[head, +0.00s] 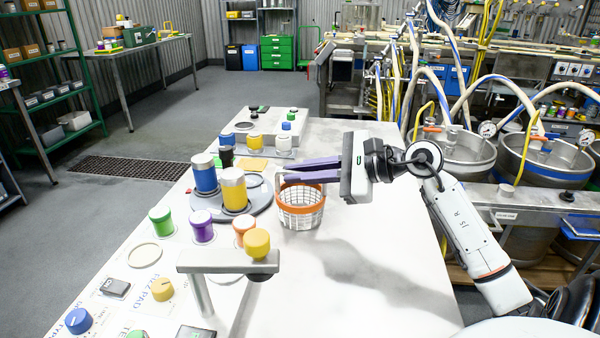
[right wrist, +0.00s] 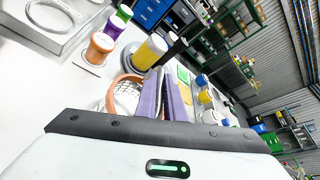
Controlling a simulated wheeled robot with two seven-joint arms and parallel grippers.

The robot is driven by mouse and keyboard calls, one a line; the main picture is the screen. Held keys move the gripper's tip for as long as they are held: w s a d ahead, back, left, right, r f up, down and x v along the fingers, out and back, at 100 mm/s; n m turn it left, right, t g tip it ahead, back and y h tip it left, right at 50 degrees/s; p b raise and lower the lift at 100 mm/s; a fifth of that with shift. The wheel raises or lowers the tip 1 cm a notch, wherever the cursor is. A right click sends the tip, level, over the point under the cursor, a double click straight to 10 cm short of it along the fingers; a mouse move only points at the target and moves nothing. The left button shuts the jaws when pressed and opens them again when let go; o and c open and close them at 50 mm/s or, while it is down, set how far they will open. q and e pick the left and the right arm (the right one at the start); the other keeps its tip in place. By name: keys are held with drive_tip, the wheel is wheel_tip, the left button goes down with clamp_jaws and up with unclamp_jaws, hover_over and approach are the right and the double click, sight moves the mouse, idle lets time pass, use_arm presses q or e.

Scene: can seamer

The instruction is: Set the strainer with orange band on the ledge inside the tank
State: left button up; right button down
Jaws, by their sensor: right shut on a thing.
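The strainer with orange band (head: 300,209) is a round white mesh basket. It is at the middle of the white table, upright; I cannot tell whether its base touches the table. My right gripper (head: 282,173) reaches in from the right with purple fingers, shut at the strainer's far rim. In the right wrist view the strainer (right wrist: 123,80) is partly hidden behind the fingers. Open steel tanks stand at the right, a nearer one (head: 548,172) and another (head: 455,165); a ledge inside cannot be made out. My left gripper is not in view.
A grey turntable (head: 262,204) with tall blue (head: 204,178) and yellow (head: 233,192) cans stands left of the strainer. A grey arm with a yellow knob (head: 256,243) stands in front. Hoses (head: 535,85) loop over the tanks. The table's right front is clear.

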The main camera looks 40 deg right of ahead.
drive_tip(key=shift+f, duration=0.1)
drive_tip(key=c, duration=1.8)
unclamp_jaws()
drive_tip(key=shift+c, duration=0.2)
